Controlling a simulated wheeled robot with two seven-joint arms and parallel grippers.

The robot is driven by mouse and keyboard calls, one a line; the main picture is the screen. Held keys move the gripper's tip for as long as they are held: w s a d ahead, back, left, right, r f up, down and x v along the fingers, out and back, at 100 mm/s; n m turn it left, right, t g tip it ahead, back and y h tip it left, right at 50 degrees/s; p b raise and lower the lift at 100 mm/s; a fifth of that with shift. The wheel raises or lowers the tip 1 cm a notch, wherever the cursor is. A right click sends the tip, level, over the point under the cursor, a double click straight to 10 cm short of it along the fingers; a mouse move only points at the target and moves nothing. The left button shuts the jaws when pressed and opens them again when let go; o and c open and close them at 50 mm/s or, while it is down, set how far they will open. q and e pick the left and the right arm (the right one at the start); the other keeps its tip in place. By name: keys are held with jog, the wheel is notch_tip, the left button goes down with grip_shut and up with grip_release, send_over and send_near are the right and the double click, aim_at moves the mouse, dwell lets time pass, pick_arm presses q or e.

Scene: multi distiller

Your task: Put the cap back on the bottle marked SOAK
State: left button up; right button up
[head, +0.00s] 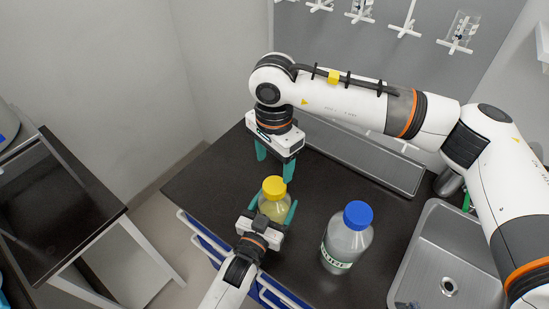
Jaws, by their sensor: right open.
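A small bottle with pale yellow contents (273,206) stands upright near the counter's front edge. A yellow cap (273,186) sits on its top; I cannot tell how tightly. Any marking on it is hidden. My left gripper (272,207) comes from below, with a teal finger against each side of this bottle. My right gripper (275,167) is open and empty, pointing down just behind and above the yellow cap, apart from it. A larger clear bottle with a blue cap (357,215) stands to the right. Its green-and-white label is only partly readable, ending in "UZE".
A steel sink (408,274) is at the right of the black counter (305,274). A grey metal tray (358,165) lies along the back, below a wall rack with white pegs (404,30). A separate dark table (50,205) stands at left. The counter's left part is clear.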

aim_at(275, 185)
jog(key=shift+n, duration=1.2)
jog(key=shift+f, duration=3.95)
jog(key=c, duration=1)
jog(key=shift+m, duration=0.9)
jog(key=o, duration=1.1)
jog(key=shift+o, duration=0.2)
